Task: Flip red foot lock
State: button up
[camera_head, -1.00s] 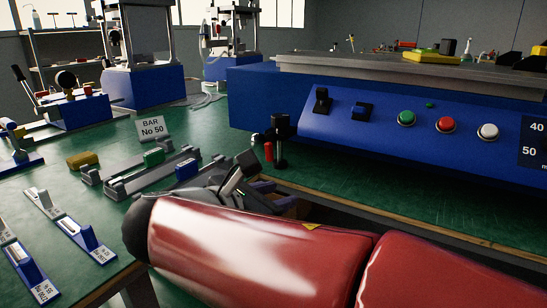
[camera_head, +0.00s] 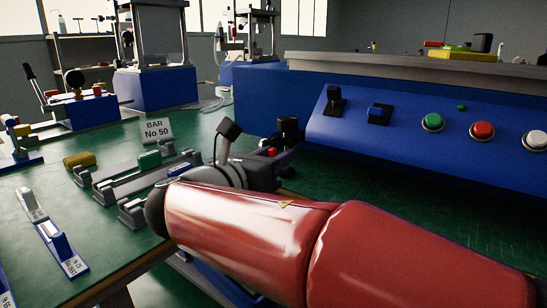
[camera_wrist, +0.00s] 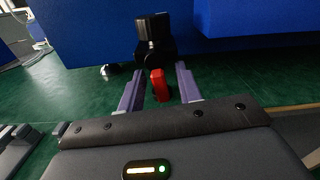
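The red foot lock (camera_wrist: 159,86) is a small red lever at the base of a black post (camera_wrist: 155,38) on the green bench. In the wrist view it appears between the two purple fingers of my gripper (camera_wrist: 158,84), which are spread apart with visible gaps on both sides. I cannot tell whether the fingertips reach fully past it. In the head view only a bit of the red lock (camera_head: 272,151) shows, below the black post (camera_head: 288,127). My gripper (camera_head: 286,158) is right by it there, its fingers mostly hidden.
A blue press housing (camera_head: 400,120) with switches and coloured buttons stands behind and right of the post. Grey rails with green and blue blocks, and a "BAR No 50" sign (camera_head: 157,130), lie to the left. The bench's wooden front edge (camera_wrist: 295,107) runs close by.

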grip_shut()
jog(key=shift+w+a+m, duration=0.1)
jog(key=shift+m, duration=0.6)
grip_release()
jog(key=shift+a, duration=0.1)
